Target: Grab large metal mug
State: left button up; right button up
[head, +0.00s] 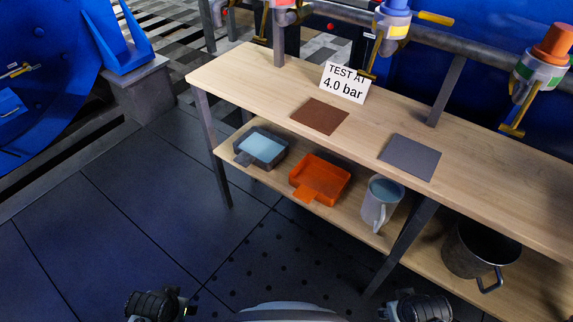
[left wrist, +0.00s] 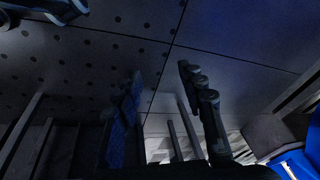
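A large dark metal mug (head: 478,252) with a handle at its lower right stands upright on the lower shelf, at the right in the head view. A smaller pale grey mug (head: 378,208) stands to its left on the same shelf, beyond a table leg. My left gripper (left wrist: 161,74) shows in the left wrist view with its two fingers apart and nothing between them, above the dark floor. It is away from both mugs. My right gripper's fingers are not seen; only parts of my arms show at the bottom of the head view.
An orange tray (head: 320,180) and a grey tray with a light blue inside (head: 262,148) sit on the lower shelf (head: 345,223). The wooden tabletop (head: 365,140) above overhangs them. A table leg (head: 402,245) stands between the mugs. The floor (head: 130,215) in front is clear.

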aim_at(472, 249)
jog(key=z, duration=1.6)
